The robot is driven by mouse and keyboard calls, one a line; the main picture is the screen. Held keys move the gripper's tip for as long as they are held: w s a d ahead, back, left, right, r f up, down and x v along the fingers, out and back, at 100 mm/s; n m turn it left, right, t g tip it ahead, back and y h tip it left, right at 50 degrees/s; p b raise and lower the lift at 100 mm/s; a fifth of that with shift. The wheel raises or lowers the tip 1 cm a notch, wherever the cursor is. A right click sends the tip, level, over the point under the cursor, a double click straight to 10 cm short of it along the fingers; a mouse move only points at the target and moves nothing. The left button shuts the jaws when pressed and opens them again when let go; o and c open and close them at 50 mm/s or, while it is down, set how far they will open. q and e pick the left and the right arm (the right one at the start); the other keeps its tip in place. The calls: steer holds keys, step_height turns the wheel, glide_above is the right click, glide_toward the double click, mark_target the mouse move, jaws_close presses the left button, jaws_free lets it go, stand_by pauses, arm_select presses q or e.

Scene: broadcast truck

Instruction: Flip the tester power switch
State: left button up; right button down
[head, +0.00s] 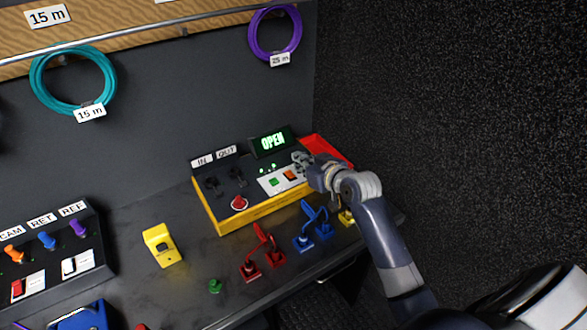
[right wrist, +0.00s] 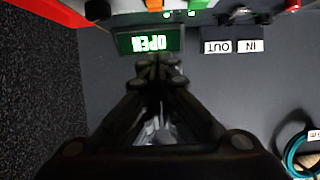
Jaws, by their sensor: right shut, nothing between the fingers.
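The tester (head: 258,214) is a yellow box with a dark top on the bench. Its display (head: 273,141) reads OPEN in green and also shows in the right wrist view (right wrist: 150,42). A white plate on top carries a green button (head: 274,182) and an orange button (head: 290,175). A red knob (head: 239,203) sits at the front. I cannot tell which control is the power switch. My right gripper (head: 300,158) is shut and empty above the tester's right part, beside the display; its fingertips show in the right wrist view (right wrist: 157,70). My left gripper is out of view.
A red tray (head: 325,147) lies behind my right gripper. Red connectors (head: 262,255), blue connectors (head: 312,230) and a yellow block (head: 161,245) stand in front and left. A CAM/RET/REF panel (head: 60,243) is at far left. A dark wall (head: 450,100) closes the right.

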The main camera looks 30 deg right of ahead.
mark_target(295, 183)
steer(key=x, duration=0.4)
steer(key=shift+w, duration=0.15)
step_height(295, 183, down, 3)
steer(key=shift+f+p, duration=0.15)
steer(key=shift+p, duration=0.3)
steer(key=shift+f, duration=0.55)
steer(key=shift+s+f, duration=0.4)
steer(key=shift+f, duration=0.15)
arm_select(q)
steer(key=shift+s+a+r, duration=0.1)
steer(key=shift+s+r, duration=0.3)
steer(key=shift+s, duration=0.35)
arm_select(e)
steer(key=shift+r, duration=0.1)
steer(key=shift+w+r, duration=0.1)
